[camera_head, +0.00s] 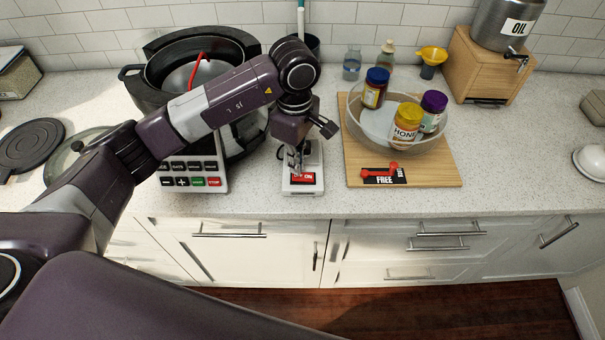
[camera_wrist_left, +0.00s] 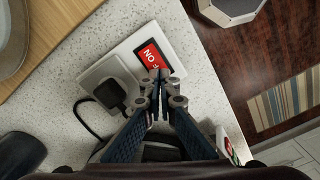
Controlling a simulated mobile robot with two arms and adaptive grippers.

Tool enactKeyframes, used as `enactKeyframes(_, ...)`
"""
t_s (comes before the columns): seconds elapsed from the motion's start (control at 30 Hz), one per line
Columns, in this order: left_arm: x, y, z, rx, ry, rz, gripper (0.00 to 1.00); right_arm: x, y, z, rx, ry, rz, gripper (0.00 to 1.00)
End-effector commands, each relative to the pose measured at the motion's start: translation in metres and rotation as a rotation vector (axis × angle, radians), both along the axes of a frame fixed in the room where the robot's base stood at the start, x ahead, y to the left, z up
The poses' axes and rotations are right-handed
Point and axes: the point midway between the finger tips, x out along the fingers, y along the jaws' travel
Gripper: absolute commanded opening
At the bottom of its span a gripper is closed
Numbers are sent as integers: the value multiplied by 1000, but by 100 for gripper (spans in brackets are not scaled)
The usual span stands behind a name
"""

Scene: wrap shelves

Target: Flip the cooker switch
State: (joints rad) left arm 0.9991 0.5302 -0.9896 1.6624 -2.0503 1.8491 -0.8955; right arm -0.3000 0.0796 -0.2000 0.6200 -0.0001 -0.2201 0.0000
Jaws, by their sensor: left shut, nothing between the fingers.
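The cooker switch (camera_head: 304,179) is a red rocker on a white socket plate (camera_head: 302,190) lying on the counter in front of the cooker. In the left wrist view the red switch (camera_wrist_left: 148,57) shows the word "ON" and part of a second word; a black plug (camera_wrist_left: 109,94) sits in the plate beside it. The cooker (camera_head: 150,55) is black, with a button panel (camera_head: 190,172). My left gripper (camera_head: 296,172) is shut and empty, pointing down at the switch. In the wrist view its fingertips (camera_wrist_left: 158,76) overlap the switch's lower edge; I cannot tell whether they touch. My right gripper is not in view.
To the right, a wooden board (camera_head: 430,177) holds a clear bowl (camera_head: 382,130) with several jars and a "FREE" label with a red piece. An oil dispenser (camera_head: 500,25) stands on a wooden box (camera_head: 483,75). The counter between plate and board is clear.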

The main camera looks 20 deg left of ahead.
Motion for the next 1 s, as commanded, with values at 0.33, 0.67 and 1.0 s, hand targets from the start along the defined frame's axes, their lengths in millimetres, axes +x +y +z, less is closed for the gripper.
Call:
enactKeyframes(0.33, 0, 0, 0, 0, 0, 0, 0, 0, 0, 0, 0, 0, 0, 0)
enactKeyframes(0.67, 0, 0, -2, 0, 0, 0, 0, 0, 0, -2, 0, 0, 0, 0)
enactKeyframes(1.0, 0, 0, -7, 0, 0, 0, 0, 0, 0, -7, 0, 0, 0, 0)
